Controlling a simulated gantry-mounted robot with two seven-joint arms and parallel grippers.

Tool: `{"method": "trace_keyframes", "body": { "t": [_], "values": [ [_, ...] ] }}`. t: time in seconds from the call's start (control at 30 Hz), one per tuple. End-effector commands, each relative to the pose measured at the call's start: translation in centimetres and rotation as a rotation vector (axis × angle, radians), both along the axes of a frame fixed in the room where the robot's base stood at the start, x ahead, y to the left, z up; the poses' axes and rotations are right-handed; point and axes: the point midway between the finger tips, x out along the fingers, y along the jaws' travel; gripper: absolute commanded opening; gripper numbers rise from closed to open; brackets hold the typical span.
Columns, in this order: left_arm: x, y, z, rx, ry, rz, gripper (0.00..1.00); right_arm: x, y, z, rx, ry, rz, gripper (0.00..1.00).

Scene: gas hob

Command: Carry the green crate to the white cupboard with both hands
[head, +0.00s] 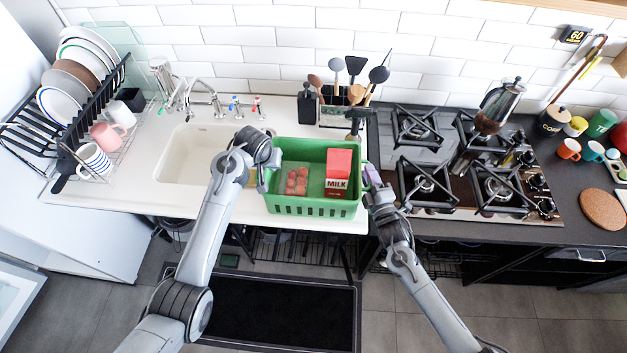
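The green crate (290,207) stands on the white counter, right of the sink, near its front edge. It holds a red-and-white milk carton (338,170) and a pack of round red items (297,181). My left gripper (263,180) is at the crate's left wall, and my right gripper (368,178) is at its right wall. Both appear to touch or nearly touch the rim. The fingers are too small and partly hidden to show whether either is closed on it. A tall white unit (75,230) stands at the far left; I cannot tell if it is the cupboard.
A white sink (205,152) lies left of the crate, then a dish rack (100,130) with plates and mugs. A utensil holder (340,112) stands behind. The gas hob (465,165) is to the right. A dark mat (265,308) lies on the floor.

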Motion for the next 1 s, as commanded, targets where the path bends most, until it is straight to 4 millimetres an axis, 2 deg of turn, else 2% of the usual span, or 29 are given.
{"method": "trace_keyframes", "body": {
  "t": [0.33,0.43,0.5,1.0],
  "values": [
    [0.08,0.04,-0.18,0.001,0.000,0.000,0.18,0.16,0.09,-0.03,0.001,0.001,0.000,0.25],
    [0.07,0.03,-0.18,0.001,0.000,0.000,0.03,0.15,0.08,-0.03,0.000,0.001,0.000,0.10],
    [0.07,0.03,-0.18,0.001,0.000,0.000,0.00,0.16,0.07,-0.03,0.000,0.001,0.000,0.00],
    [0.18,0.03,0.21,0.000,-0.004,0.001,0.00,0.25,0.07,0.43,0.002,-0.006,0.000,0.00]
  ]
}}
